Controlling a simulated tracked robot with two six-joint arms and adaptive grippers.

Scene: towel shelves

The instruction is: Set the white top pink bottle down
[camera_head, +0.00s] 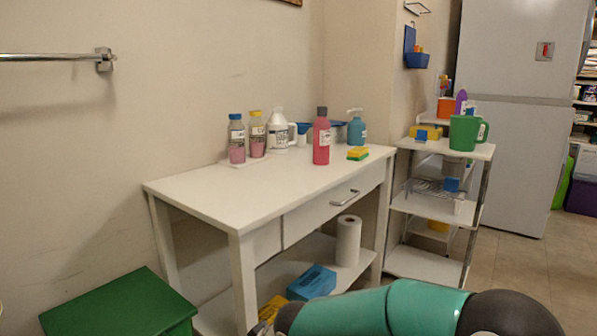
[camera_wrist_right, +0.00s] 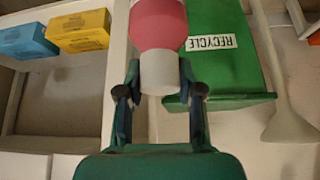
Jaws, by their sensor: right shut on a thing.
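The white top pink bottle shows in the right wrist view, with its pink body (camera_wrist_right: 158,22) at the top edge and its white top (camera_wrist_right: 158,72) towards my palm. My right gripper (camera_wrist_right: 160,92) is shut on it, with a dark finger on each side of the white top. The far end of the bottle is cut off by the frame. In the head view the held bottle and the right gripper are not visible; only a teal arm link of mine crosses the bottom. My left gripper is in neither view.
A white table (camera_head: 215,205) carries a pink bottle with a dark cap (camera_head: 321,140), other bottles and a sponge (camera_head: 358,153). Its front left top is clear. A green bin (camera_head: 120,305), labelled RECYCLE (camera_wrist_right: 211,42), stands by it. Blue (camera_wrist_right: 28,42) and yellow boxes (camera_wrist_right: 78,31) lie low.

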